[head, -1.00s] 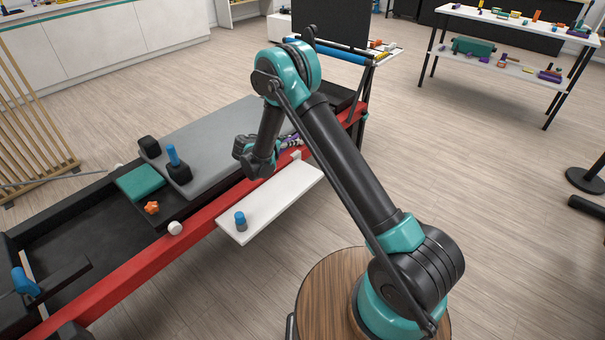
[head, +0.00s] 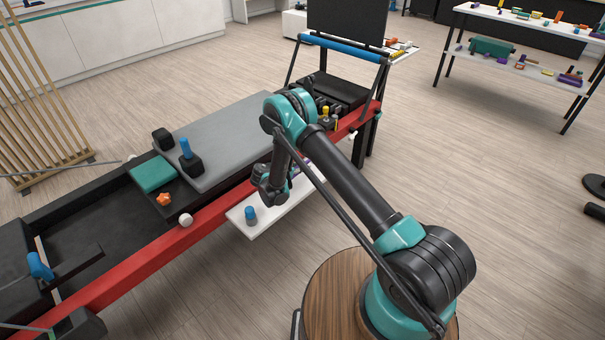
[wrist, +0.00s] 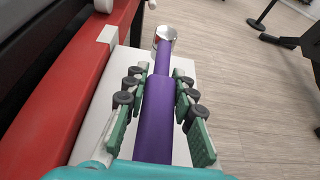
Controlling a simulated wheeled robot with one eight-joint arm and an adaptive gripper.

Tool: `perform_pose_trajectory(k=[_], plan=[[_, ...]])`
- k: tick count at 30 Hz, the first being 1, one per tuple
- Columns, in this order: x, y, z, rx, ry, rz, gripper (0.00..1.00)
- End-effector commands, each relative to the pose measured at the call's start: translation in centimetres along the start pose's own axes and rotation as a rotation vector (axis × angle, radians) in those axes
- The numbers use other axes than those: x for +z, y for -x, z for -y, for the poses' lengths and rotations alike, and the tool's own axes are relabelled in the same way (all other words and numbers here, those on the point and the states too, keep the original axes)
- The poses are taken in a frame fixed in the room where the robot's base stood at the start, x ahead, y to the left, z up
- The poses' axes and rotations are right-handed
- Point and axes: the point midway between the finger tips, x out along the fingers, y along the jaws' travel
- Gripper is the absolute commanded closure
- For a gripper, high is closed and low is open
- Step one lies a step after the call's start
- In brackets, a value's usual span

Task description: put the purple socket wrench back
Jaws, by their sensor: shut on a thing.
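The purple socket wrench (wrist: 160,105) has a long purple handle and a silver socket end (wrist: 165,34). It lies lengthwise between the green-and-black fingers of my gripper (wrist: 156,92) in the wrist view, and they are shut on it. Its socket end points away from my wrist. The white shelf (wrist: 98,118) is below it; I cannot tell whether the wrench touches the shelf. In the head view my gripper (head: 273,186) is over the white shelf (head: 270,222), beside the red rail, and my arm hides most of the wrench.
A grey pad (head: 220,140) and an orange star-shaped knob (head: 164,199) lie beyond. Floor to the right is open.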

Motion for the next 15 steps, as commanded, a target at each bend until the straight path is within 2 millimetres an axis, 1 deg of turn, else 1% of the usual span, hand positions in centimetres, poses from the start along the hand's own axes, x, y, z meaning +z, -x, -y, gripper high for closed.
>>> perform_pose_trajectory(k=[9, 15], plan=[[-3.6, -1.5, 0.0, 0.000, 0.000, 0.001, 1.00], [-3.8, -1.6, 0.0, 0.000, 0.000, 0.001, 1.00]])
